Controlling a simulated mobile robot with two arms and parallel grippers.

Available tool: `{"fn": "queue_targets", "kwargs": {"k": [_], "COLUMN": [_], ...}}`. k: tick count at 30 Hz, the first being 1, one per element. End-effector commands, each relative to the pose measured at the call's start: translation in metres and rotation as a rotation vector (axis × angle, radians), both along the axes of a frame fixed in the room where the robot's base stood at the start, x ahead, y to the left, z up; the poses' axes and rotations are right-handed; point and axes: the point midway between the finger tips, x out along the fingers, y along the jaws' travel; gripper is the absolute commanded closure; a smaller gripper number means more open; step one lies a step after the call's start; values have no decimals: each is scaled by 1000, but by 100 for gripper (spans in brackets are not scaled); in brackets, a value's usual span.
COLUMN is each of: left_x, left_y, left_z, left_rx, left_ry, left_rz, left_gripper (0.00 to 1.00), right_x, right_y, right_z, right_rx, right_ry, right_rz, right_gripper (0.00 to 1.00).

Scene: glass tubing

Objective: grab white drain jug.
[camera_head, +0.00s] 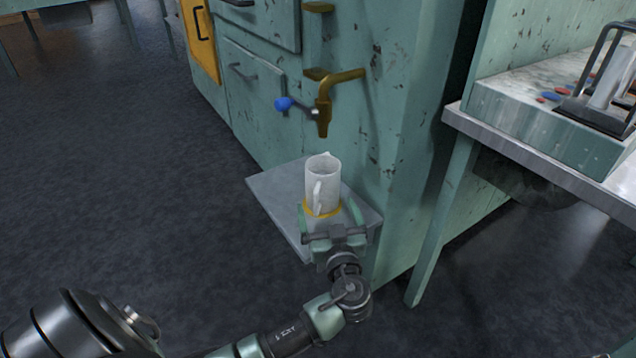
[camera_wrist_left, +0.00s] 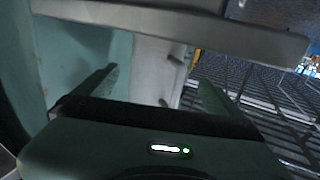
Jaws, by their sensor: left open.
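The white drain jug (camera_head: 322,175) stands upright on a grey shelf (camera_head: 275,192) below a brass tap, with its handle facing my arm. My left gripper (camera_head: 328,206) is at the jug's lower part, open, with one finger on each side. A yellow band shows around the jug's base. Whether the fingers touch the jug cannot be told. My right gripper is not in view.
The brass tap (camera_head: 323,105) with a blue knob (camera_head: 284,104) hangs from the green cabinet (camera_head: 395,130) just above the jug. A bench (camera_head: 540,150) with equipment stands at the right. The dark floor (camera_head: 130,190) at the left is clear.

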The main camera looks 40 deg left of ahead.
Motion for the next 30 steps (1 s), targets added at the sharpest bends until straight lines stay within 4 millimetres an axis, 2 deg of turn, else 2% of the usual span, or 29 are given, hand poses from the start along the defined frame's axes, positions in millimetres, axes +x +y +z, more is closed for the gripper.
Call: {"fn": "queue_targets", "kwargs": {"k": [8, 18, 27, 28, 30], "left_x": [19, 55, 59, 59, 59], "left_y": [18, 46, 51, 51, 51], "left_z": [-1, -5, -4, -4, -4], "left_rx": [2, 2, 0, 0, 0], "left_ry": [-5, -2, 0, 0, 0], "left_rz": [0, 1, 0, 0, 0], "left_gripper": [2, 2, 2, 5, 25], "right_x": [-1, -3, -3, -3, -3], "right_y": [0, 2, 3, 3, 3], "right_z": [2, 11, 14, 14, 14], "right_rx": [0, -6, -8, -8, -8], "right_ry": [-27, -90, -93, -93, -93], "right_rz": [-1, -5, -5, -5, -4], "right_gripper": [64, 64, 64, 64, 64]}}
